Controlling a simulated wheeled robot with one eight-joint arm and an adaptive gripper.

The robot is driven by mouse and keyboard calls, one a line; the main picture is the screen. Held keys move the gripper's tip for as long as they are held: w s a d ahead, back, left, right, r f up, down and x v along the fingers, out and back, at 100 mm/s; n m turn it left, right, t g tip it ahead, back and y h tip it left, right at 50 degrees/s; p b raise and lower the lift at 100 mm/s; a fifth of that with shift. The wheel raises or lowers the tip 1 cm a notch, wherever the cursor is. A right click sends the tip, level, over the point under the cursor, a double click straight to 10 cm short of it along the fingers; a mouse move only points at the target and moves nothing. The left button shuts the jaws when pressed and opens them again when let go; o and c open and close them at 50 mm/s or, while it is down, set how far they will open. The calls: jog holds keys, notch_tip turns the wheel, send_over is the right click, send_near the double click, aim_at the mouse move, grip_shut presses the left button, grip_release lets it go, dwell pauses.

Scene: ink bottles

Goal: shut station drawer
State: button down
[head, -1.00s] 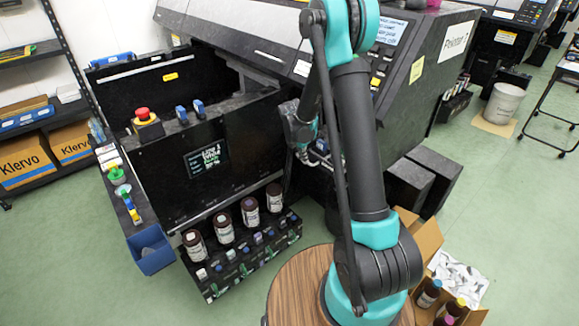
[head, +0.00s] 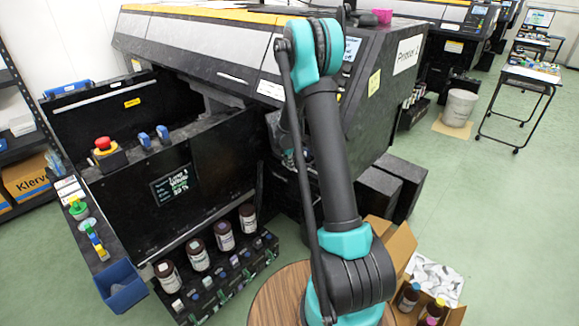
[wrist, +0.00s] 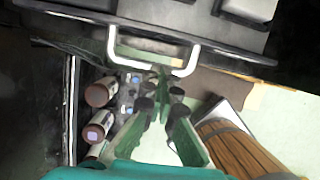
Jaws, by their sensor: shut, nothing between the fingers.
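In the wrist view a black drawer-like unit (wrist: 130,12) with a white bar handle (wrist: 183,68) lies at the top, and grey blocks sit on it. I take it for the station drawer, but how far it stands out cannot be told. My gripper (wrist: 160,73) is shut and empty, its fingertips pointing up the picture at the handle, overlapping its span. Whether they touch it cannot be told. In the head view my arm hides the gripper's fingers and the handle. The black station (head: 120,205) with a small lit screen stands left of my arm.
A rack of dark bottles and small coloured caps (head: 225,242) stands low at the station's front. A blue bin (head: 122,287) hangs at its left corner. An open cardboard box (head: 400,245) with bottles lies right of my arm.

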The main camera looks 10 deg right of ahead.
aim_at(298, 164)
jog(key=v, duration=0.7)
jog(key=s+a+t+h, duration=0.35)
jog(key=s+a, duration=0.25)
jog(key=a, duration=0.2)
jog(key=d+r+x, duration=0.1)
jog(key=d+x, duration=0.1)
jog(key=x, duration=1)
jog(key=shift+w+r, duration=0.25)
jog(key=shift+w, duration=0.15)
jog(key=shift+d+g, duration=0.2)
jog(key=shift+g, duration=0.05)
jog(key=shift+w+d, duration=0.8)
jog(key=shift+d, duration=0.25)
jog(key=shift+w+d, duration=0.8)
jog(key=shift+d, duration=0.25)
